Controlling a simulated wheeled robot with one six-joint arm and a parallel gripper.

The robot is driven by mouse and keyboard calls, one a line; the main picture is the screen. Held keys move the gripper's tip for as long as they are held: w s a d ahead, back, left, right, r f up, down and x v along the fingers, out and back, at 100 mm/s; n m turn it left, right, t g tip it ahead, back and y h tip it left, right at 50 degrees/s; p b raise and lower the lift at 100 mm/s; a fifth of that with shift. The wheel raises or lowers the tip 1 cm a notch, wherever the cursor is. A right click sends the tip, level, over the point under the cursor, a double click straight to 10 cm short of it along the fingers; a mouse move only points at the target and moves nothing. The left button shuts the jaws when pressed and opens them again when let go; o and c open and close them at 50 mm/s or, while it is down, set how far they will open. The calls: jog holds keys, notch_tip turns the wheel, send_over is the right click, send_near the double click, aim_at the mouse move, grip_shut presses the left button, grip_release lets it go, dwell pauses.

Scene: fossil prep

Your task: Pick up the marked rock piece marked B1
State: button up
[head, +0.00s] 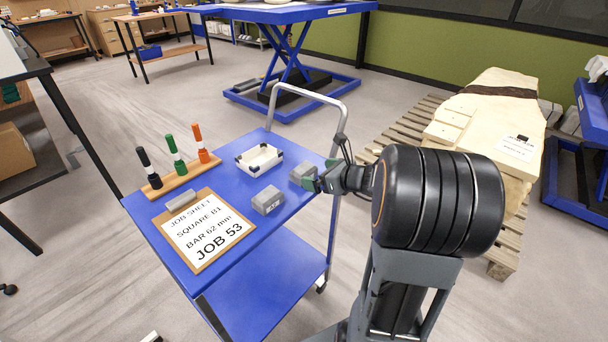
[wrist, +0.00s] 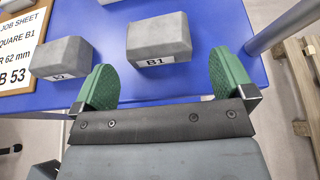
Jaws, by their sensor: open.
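The grey rock piece marked B1 (wrist: 158,40) lies on the blue cart top, its label facing my gripper in the wrist view. In the head view it is the grey block (head: 298,174) at the cart's right side, partly hidden by my gripper. My gripper (wrist: 165,79) is open and empty, with green finger pads. The fingertips point toward B1, one on each side of its near face, and B1 lies mostly beyond them. It also shows in the head view (head: 316,181).
A second grey block (head: 268,200), its label only partly readable, sits left of B1, close to the left finger. A white tray (head: 259,159), a marker rack (head: 182,181) and a job-sheet clipboard (head: 205,232) share the cart. A metal handle (head: 337,112) rises behind.

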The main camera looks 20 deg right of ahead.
aim_at(310, 171)
jog(key=shift+b+x, duration=0.45)
jog(key=shift+x, duration=2.35)
jog(key=shift+a+r, duration=0.1)
jog(key=shift+r, duration=0.1)
jog(key=c, duration=1)
